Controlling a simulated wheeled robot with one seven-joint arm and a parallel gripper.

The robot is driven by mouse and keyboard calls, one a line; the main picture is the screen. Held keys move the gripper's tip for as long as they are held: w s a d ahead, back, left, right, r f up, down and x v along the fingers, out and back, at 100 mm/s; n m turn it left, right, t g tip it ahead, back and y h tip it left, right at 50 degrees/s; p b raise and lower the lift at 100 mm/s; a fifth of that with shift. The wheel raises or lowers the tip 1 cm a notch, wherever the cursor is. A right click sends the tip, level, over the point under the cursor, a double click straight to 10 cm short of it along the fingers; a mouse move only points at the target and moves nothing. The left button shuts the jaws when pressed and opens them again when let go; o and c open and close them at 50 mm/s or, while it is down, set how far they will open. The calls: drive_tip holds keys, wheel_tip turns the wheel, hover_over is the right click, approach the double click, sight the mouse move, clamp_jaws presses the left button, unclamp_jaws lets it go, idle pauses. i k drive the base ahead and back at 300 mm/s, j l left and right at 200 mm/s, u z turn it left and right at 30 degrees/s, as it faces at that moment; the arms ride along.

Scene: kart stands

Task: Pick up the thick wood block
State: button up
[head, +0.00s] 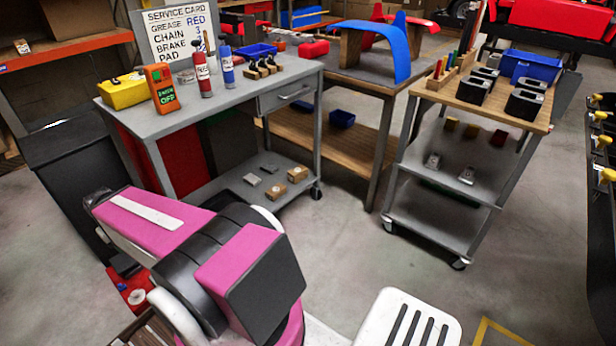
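Two small wood blocks lie near the right end of the lower shelf (228,184) of the grey workbench. One wood block (297,174) is nearer the right edge and looks the thicker. The other wood block (276,191) lies just to its left and closer to the front edge. Both show a dark round mark on the front. At this size I cannot be sure of their thickness. Two flat grey blocks (252,179) (269,168) lie to their left. My pink and black arm fills the lower left foreground, apart from the blocks. My gripper is not in view.
The workbench top (218,105) overhangs the shelf and carries bottles, a yellow box (123,91) and an orange device (162,88). A kart (446,206) with black bins stands right. Open floor (345,235) lies between them.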

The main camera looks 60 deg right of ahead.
sight(298, 175)
drive_tip(key=l+z, duration=0.15)
drive_tip(key=z, duration=1.2)
drive_tip(key=j+z, duration=0.1)
drive_tip(key=z, duration=0.65)
drive_tip(key=i+l+z, duration=0.1)
drive_tip(key=i+l, duration=0.15)
drive_tip(key=l, duration=0.2)
drive_tip(key=i+l+z, duration=0.15)
drive_tip(key=l, duration=0.25)
drive_tip(key=i+l+z, duration=0.1)
drive_tip(key=i+l, duration=0.25)
